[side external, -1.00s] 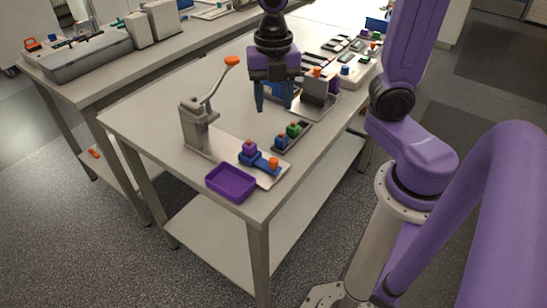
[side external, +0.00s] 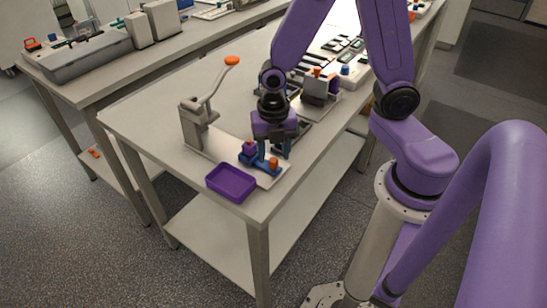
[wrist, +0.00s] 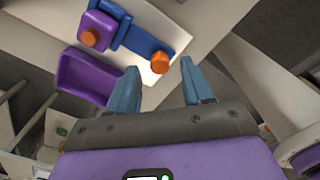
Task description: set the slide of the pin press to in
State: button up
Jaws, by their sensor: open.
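The pin press (side external: 193,122) is a grey stand with a long lever ending in an orange knob (side external: 232,61), raised. Its pale base plate (side external: 219,148) reaches toward the table's front corner. The blue slide (side external: 259,169) lies at the plate's front end, out from under the press. It carries a purple block (side external: 248,147) and an orange knob (side external: 273,164). The wrist view also shows the slide (wrist: 146,43), block (wrist: 103,24) and knob (wrist: 160,62). My gripper (wrist: 160,72) is open and points down over the slide's knob end. The knob appears just beyond the gap between the fingertips; contact is not visible.
A purple tray (side external: 231,182) stands beside the plate at the table's front edge; the wrist view shows it left of my fingers (wrist: 88,77). A grey fixture (side external: 318,88) stands behind my gripper. The table left of the press is clear.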

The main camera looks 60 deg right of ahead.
jog(key=shift+f, duration=1.4)
grip_shut()
